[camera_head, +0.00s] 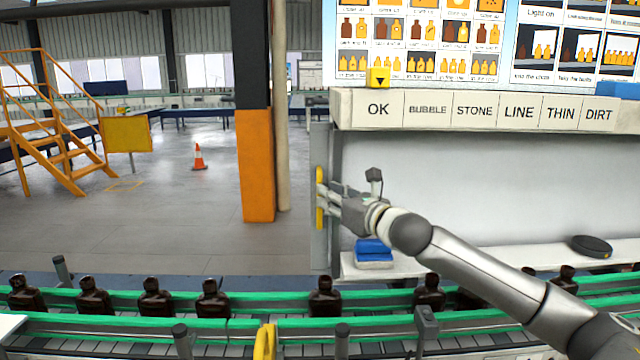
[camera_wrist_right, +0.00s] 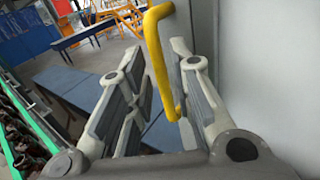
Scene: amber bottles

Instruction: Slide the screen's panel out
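The screen's panel (camera_head: 321,145) shows as a narrow grey upright edge at the left end of the pale booth. A yellow bar handle (camera_head: 320,212) is fixed upright on it. My right gripper (camera_head: 328,194) reaches from the right to the handle. In the right wrist view, the yellow handle (camera_wrist_right: 158,50) stands between the spread fingers of my right gripper (camera_wrist_right: 160,95), nearer the right-hand finger. The fingers are open; I cannot tell whether one touches the handle. My left gripper is not in view.
A conveyor with green rails (camera_head: 120,300) carries several amber bottles (camera_head: 325,297) across the front. Blue folded cloths (camera_head: 374,252) and a dark round disc (camera_head: 591,246) lie on the booth's shelf (camera_head: 480,258). A labelled ledge (camera_head: 490,112) hangs above. Open floor lies left of the panel.

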